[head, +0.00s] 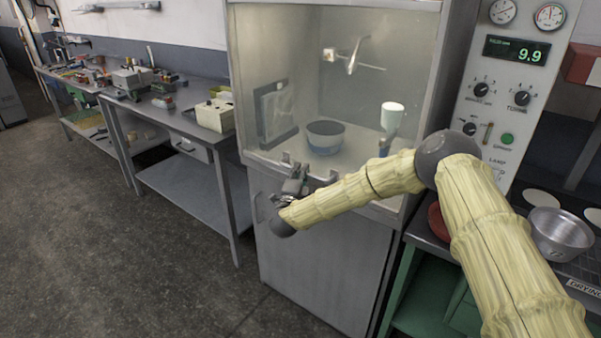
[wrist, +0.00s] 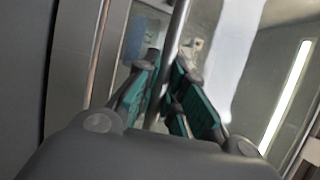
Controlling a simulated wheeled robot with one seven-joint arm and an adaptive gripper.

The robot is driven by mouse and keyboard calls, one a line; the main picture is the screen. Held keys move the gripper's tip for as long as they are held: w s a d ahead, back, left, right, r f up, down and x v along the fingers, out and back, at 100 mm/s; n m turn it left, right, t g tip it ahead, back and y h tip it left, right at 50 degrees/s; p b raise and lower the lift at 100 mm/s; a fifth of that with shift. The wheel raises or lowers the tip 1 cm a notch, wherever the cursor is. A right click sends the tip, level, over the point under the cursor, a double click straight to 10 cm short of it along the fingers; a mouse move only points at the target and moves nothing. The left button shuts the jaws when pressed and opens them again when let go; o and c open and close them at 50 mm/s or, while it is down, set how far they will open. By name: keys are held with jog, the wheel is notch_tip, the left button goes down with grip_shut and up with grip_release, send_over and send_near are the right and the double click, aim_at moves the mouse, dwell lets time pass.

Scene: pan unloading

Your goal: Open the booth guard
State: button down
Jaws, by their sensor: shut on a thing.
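The booth guard (head: 285,65) is a clear, slightly hazy panel across the front of the grey booth in the head view. It appears to be down, with its lower edge near the sill. My gripper (head: 296,186) is at the lower left front of the guard. In the wrist view its teal-padded fingers (wrist: 172,82) are shut on a thin metal bar, the guard handle (wrist: 179,30). My arm and gripper hide part of the handle and sill in the head view.
Inside the booth are a blue-grey bowl (head: 325,137), a white-topped cup (head: 392,115) and a spray nozzle (head: 352,62). A control panel (head: 513,85) reading 9.9 stands right. A metal pan (head: 560,234) sits on the right bench. Open floor (head: 130,260) lies left.

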send_near(305, 35)
jog(key=x, duration=0.5)
jog(key=shift+w, duration=0.1)
jog(key=c, duration=1.5)
grip_release()
jog(key=v, duration=1.2)
jog(key=shift+w, duration=0.1)
